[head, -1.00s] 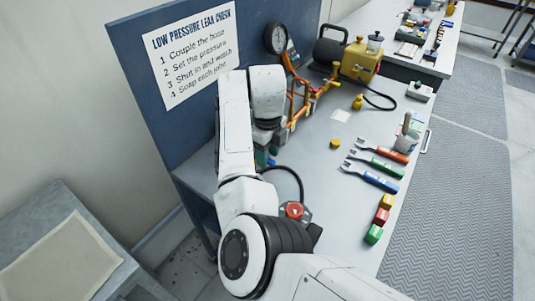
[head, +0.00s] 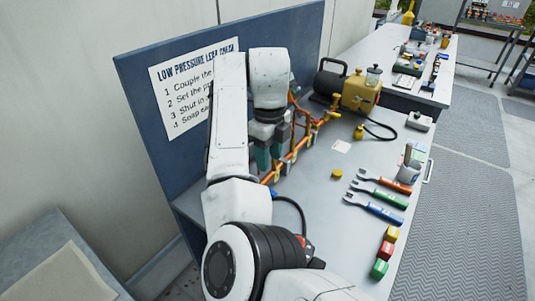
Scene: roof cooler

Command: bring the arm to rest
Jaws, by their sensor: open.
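My arm (head: 229,120) is raised and bent over the left part of the bench, with its upper links in front of the blue board. My gripper (head: 267,155) points down from the wrist, beside the orange pipe assembly. Its jaws are open and look empty, though they are small here and partly merge with what stands behind. I cannot tell whether the jaws touch the pipe assembly (head: 299,147).
The blue board (head: 140,75) with its instruction sheet stands behind my arm. A yellow pump (head: 360,93) is at the back. Wrenches (head: 375,205) and coloured blocks (head: 389,233) line the bench's right edge. The bench middle (head: 325,205) is mostly clear.

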